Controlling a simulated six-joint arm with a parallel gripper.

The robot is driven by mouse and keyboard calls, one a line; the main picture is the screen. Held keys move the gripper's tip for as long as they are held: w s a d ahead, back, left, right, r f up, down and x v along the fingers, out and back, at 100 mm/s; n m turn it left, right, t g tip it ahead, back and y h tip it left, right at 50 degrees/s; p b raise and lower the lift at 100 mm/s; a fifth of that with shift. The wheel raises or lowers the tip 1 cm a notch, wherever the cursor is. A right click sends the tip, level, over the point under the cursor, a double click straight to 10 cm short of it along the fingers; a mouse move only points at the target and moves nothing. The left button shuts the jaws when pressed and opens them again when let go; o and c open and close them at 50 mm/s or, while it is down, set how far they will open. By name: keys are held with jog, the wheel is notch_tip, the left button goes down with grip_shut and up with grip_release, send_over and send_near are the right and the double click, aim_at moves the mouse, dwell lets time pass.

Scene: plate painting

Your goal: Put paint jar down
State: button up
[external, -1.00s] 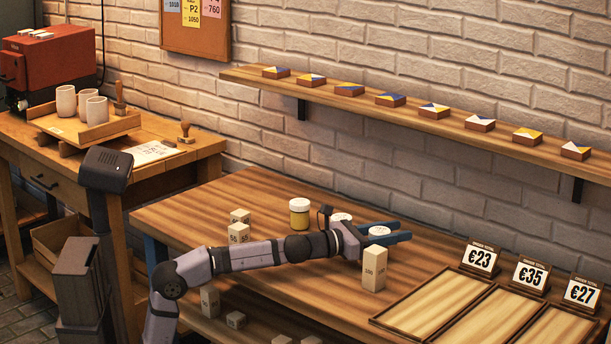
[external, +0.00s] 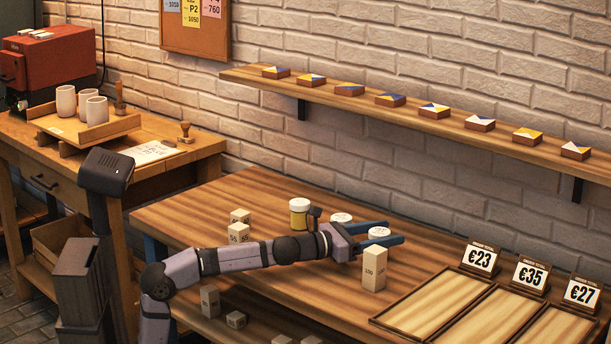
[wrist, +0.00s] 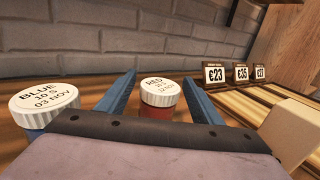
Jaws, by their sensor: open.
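Three paint jars with white lids stand in a row on the table. The yellow jar (external: 299,214) is at the left. The middle jar (external: 341,218) is mostly hidden behind my arm; in the wrist view it is the blue jar (wrist: 44,104). The right jar (external: 379,234) is the red jar (wrist: 159,98) and stands upright between my fingers. My gripper (external: 396,232) is open around the red jar, with a finger on each side and gaps between them in the wrist view (wrist: 158,92).
A tall pale block marked 100 (external: 374,268) stands close in front of my gripper. Wooden trays (external: 432,311) with price signs (external: 480,258) lie to the right. Smaller blocks (external: 239,228) stand at the left. A shelf (external: 350,91) with painted tiles runs above the table.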

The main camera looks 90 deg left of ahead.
jog(key=v, duration=0.9)
jog(key=shift+s+d, duration=0.1)
